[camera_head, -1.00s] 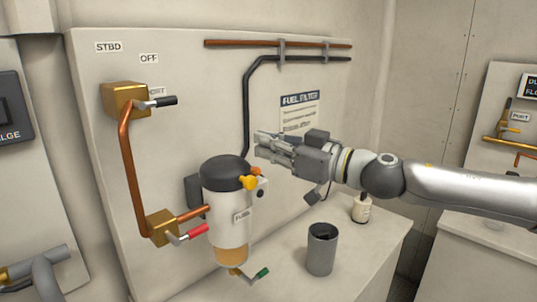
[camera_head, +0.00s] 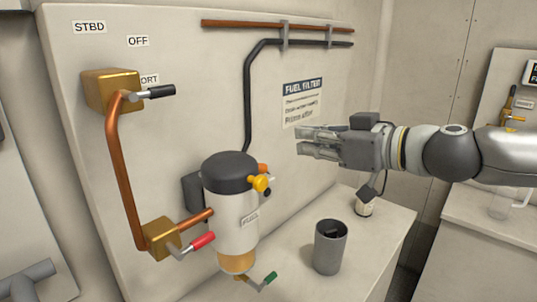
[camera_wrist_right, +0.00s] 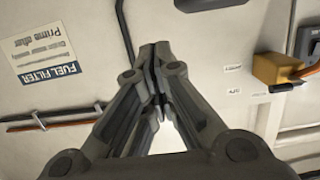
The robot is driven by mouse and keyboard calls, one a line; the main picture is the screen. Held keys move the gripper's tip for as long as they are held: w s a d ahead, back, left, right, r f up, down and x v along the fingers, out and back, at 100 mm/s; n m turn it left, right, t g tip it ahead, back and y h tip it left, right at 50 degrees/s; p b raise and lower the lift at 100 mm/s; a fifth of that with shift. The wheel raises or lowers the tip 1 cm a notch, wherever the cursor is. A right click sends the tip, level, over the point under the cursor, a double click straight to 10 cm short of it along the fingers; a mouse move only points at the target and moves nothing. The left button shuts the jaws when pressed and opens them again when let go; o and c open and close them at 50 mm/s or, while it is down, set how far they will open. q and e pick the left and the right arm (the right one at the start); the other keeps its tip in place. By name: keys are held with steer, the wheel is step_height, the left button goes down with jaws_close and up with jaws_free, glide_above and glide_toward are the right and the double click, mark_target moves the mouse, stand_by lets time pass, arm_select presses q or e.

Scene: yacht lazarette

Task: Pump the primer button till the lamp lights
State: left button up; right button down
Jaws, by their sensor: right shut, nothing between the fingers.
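The fuel filter (camera_head: 230,215) has a black cap (camera_head: 231,171), a pale body and an amber bowl (camera_head: 237,262). On the cap's right side are a yellow knob (camera_head: 261,184), a small orange part (camera_head: 263,169) and a small black part (camera_head: 267,192). I cannot tell which is the primer button or the lamp, and no lit lamp is clear. My right gripper (camera_head: 300,143) is shut and empty, up and right of the cap, apart from it. In the right wrist view its fingers (camera_wrist_right: 156,60) meet, with a dark rounded part (camera_wrist_right: 208,3) at the top edge. My left gripper is not in view.
Red (camera_head: 203,241), green (camera_head: 269,279) and black (camera_head: 160,92) valve levers stick out around the filter and copper pipe. A FUEL FILTER placard (camera_head: 302,102) is on the panel.

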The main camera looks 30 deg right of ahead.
steer(key=w+a+f+p, duration=0.1)
steer(key=w+a+f, duration=0.2)
steer(key=w, duration=0.6)
step_height(320, 180, down, 3)
steer(key=shift+w+r+p, duration=0.1)
steer(key=shift+w+p, duration=0.2)
steer(key=shift+p, duration=0.05)
stand_by(0.3)
steer(key=shift+a, duration=0.15)
step_height(320, 180, down, 2)
steer(key=shift+f+b, duration=0.1)
steer(key=shift+b, duration=1.05)
